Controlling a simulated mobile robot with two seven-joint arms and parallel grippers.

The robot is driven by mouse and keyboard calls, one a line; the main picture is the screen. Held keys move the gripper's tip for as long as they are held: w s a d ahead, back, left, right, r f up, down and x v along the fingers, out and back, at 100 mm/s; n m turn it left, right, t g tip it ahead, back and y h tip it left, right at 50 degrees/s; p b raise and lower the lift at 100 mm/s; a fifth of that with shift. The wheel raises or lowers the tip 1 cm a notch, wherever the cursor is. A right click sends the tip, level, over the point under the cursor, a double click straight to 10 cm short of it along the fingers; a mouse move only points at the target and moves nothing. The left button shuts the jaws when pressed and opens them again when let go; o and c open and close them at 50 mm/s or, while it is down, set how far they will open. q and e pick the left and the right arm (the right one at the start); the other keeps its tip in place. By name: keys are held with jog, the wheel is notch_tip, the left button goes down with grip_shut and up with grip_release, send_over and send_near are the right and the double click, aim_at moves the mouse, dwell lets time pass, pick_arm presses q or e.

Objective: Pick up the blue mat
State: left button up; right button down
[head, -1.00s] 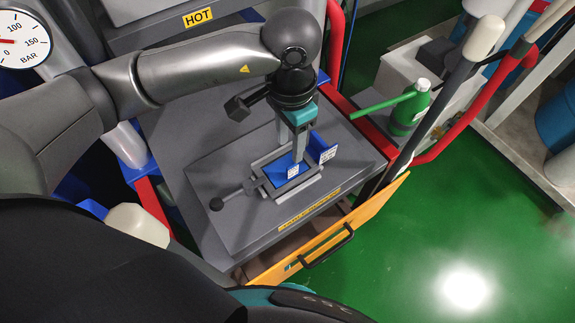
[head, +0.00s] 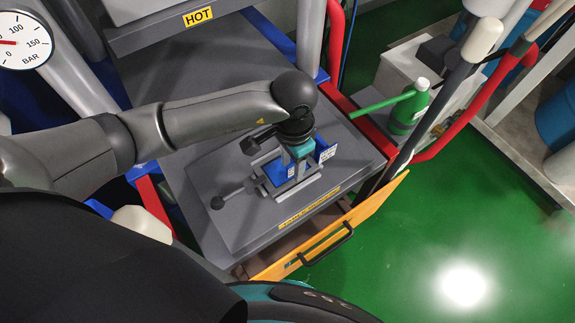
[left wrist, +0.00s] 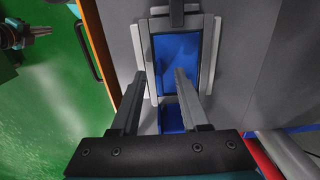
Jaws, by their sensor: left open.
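A flat blue piece (left wrist: 178,62), which looks like the blue mat, lies inside a grey rectangular frame (left wrist: 209,52) on the grey press plate. A second, smaller blue piece (left wrist: 172,118) lies beyond the frame's open end, between my fingers in the left wrist view. In the head view a blue plate with a white label (head: 325,151) stands beside the frame. My left gripper (left wrist: 160,74) is open, pointing down over the frame; it also shows in the head view (head: 298,170). Its fingers appear empty. The gripper hides much of the frame in the head view. My right gripper is not identifiable.
An orange drawer (head: 330,232) stands open below the plate's front edge. A green bottle (head: 408,112) stands at the right, beyond a red rail (head: 468,138).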

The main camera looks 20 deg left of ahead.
pick_arm(q)
grip_shut()
dwell(0.7)
